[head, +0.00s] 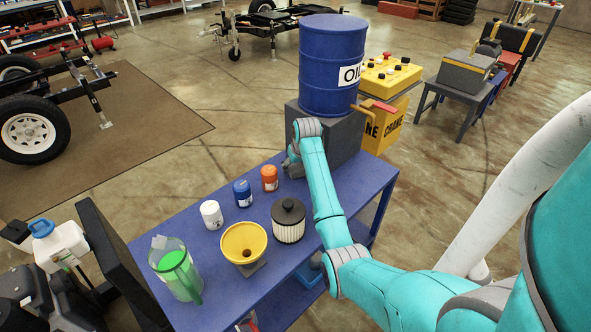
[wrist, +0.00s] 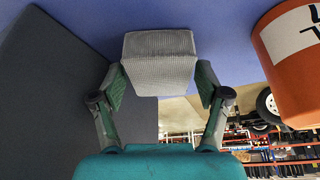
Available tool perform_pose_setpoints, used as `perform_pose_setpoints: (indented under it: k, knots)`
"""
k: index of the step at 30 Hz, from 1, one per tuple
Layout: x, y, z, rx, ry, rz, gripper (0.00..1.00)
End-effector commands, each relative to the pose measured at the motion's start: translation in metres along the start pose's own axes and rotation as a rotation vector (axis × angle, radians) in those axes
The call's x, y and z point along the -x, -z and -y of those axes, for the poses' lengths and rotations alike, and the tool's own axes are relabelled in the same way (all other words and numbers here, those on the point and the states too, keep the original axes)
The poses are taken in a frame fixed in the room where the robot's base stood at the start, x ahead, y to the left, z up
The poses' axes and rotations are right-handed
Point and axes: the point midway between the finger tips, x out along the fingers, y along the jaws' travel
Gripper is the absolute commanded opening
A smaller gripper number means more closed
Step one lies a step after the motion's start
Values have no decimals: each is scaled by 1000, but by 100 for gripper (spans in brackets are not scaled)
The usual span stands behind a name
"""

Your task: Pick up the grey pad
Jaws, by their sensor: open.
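The grey pad (wrist: 158,62) is a small light grey textured block, seen in the wrist view against the blue table top. My gripper (wrist: 161,82) is open, with one teal finger on either side of the pad's lower part in the picture. The fingertips look very close to its sides; I cannot tell whether they touch. In the head view my gripper (head: 291,163) is low over the table beside the dark grey block, largely hidden by my arm. I cannot make out the pad there.
The dark grey block (head: 345,138) under the blue oil drum (head: 332,75) stands close by. An orange can (head: 269,178) is near on the other side and shows in the wrist view (wrist: 292,75). A black-lidded filter (head: 288,228) and yellow funnel (head: 243,236) share the blue table (head: 190,315).

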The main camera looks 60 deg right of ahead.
Motion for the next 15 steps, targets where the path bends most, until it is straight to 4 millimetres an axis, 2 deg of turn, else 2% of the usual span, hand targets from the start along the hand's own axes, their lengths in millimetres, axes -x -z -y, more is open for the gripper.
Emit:
perform_pose_setpoints:
  k: [8,11,14,15]
  knots:
    - [-4,0,0,0,0,-1,75]
    - [-4,0,0,0,0,-1,55]
    - [-4,0,0,0,0,-1,30]
    - [-4,0,0,0,0,-1,28]
